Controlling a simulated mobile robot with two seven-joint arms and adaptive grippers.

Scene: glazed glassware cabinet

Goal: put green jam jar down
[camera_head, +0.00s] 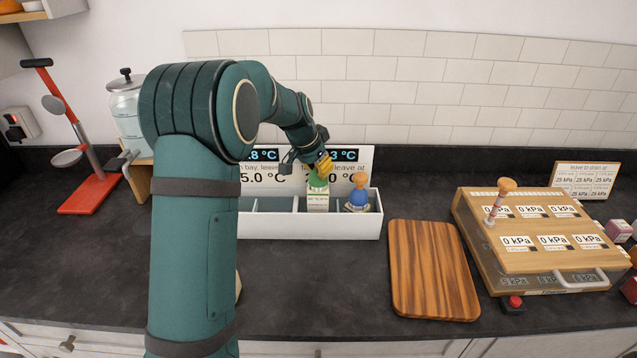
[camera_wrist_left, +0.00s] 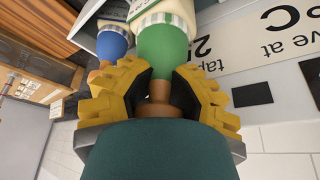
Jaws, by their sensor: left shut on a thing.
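The green jam jar (camera_head: 317,187) is upright at the white divided bin (camera_head: 310,226), with a pale label and a brown knob on top. My left gripper (camera_head: 324,163) is above it. In the left wrist view the yellow fingers of my left gripper (camera_wrist_left: 158,92) are shut on the brown knob, and the jar's green shoulder (camera_wrist_left: 164,45) shows beyond them. The jar's foot is hidden, so I cannot tell whether it touches the bin floor. My right gripper is not in view.
A blue jar (camera_head: 358,196) stands close to the right in the bin. Bin space to the left looks empty, partly hidden by my arm. Temperature signs (camera_head: 347,165) stand behind. A wooden board (camera_head: 433,270) and a wooden gauge box (camera_head: 540,240) are to the right.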

